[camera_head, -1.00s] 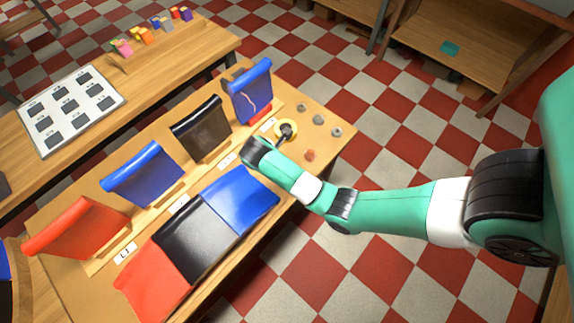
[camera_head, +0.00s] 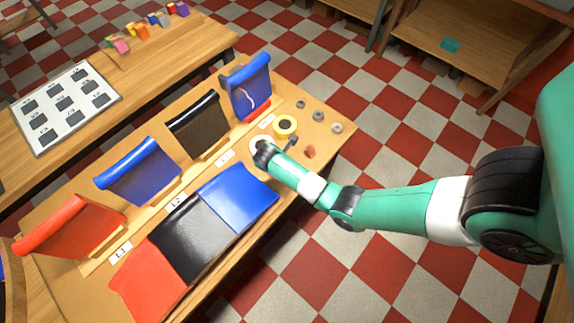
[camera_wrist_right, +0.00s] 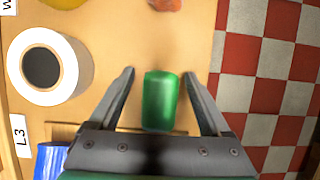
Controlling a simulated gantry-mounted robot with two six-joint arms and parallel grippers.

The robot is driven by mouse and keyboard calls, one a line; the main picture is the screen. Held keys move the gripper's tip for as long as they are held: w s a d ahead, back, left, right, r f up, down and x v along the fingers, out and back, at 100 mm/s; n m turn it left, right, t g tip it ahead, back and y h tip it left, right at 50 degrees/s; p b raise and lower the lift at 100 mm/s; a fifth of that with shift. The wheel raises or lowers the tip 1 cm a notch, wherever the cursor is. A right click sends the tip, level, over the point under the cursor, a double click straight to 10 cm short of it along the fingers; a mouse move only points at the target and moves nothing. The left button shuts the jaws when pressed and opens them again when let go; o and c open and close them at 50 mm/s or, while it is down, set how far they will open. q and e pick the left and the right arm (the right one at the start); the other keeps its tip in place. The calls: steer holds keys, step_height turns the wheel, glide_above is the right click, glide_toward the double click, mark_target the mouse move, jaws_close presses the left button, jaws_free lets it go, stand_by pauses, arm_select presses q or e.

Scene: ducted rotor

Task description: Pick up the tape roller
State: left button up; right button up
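In the right wrist view a green cylinder (camera_wrist_right: 160,101), which may be the tape roller, lies between the fingers of my right gripper (camera_wrist_right: 159,73). The fingers are open, with a visible gap on each side of the cylinder. A white roll with a dark centre (camera_wrist_right: 42,67) is left of the gripper. In the head view my right gripper (camera_head: 291,145) is low over the near right part of the table (camera_head: 333,151), and my wrist hides the cylinder. A yellow ring (camera_head: 285,119) lies just beyond it. My left gripper is not in view.
A reddish piece (camera_head: 309,152) and small grey rings (camera_head: 337,128) lie right of the gripper. Red, black and blue panels (camera_head: 238,197) lie on the table, with curved coloured panels (camera_head: 194,128) standing behind. The table edge is close on the right.

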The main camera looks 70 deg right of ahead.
jaws_close()
steer(key=shift+r, duration=0.2)
steer(key=shift+r, duration=0.25)
step_height(320, 180, up, 3)
steer(key=shift+a+r+p, duration=0.1)
steer(key=shift+p, duration=0.6)
steer(key=s+a+r+p, duration=0.9)
steer(key=a, duration=0.1)
steer(key=shift+a+p, duration=0.25)
steer(key=shift+p, duration=0.15)
